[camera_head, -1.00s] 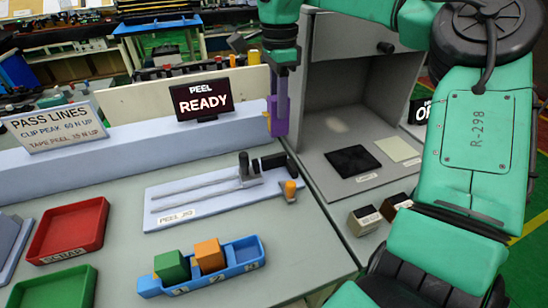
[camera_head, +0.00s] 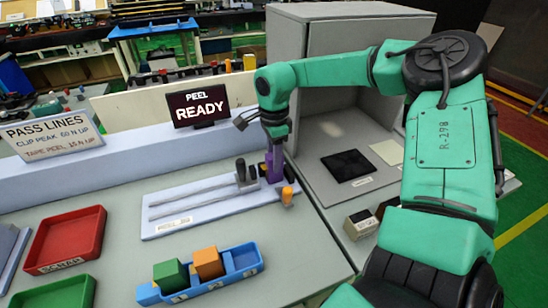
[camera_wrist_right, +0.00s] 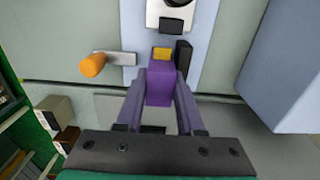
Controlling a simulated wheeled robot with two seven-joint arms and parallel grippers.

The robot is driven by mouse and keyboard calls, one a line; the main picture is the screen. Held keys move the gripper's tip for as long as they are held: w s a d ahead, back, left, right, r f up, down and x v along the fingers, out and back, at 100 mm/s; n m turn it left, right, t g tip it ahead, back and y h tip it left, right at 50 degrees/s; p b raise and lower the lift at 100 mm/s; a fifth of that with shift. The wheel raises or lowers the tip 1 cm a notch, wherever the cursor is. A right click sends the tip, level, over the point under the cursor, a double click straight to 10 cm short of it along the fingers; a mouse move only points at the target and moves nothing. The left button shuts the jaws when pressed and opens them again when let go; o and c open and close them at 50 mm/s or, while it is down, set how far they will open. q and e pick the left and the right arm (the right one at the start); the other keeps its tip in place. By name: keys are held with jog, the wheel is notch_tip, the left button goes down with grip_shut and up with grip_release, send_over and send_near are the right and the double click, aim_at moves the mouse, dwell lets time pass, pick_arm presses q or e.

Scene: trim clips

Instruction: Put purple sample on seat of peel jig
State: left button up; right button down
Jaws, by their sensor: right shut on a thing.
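The purple sample (camera_wrist_right: 160,88) is between the fingers of my right gripper (camera_wrist_right: 160,104), which is shut on it. A yellow patch shows at its far end in the right wrist view. In the head view, my right gripper (camera_head: 274,160) points down with the sample at the right end of the peel jig (camera_head: 190,213), beside its dark upright posts (camera_head: 246,170). The jig is a pale plate with long rails and an orange-knobbed lever (camera_head: 287,196). The seat is mostly hidden by the gripper and sample; I cannot tell if they touch. My left gripper is out of view.
A blue rack (camera_head: 245,264) in front holds a green block (camera_head: 169,276) and an orange block (camera_head: 208,263). A red scrap tray (camera_head: 68,240) and green tray (camera_head: 55,293) are at left. A grey cabinet (camera_head: 300,50) stands behind right. The PEEL display (camera_head: 198,103) reads READY.

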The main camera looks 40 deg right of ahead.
jog(key=c, duration=0.5)
grip_release()
notch_tip(320, 180, up, 12)
jog(key=shift+r+b, duration=0.1)
jog(key=shift+b, duration=0.35)
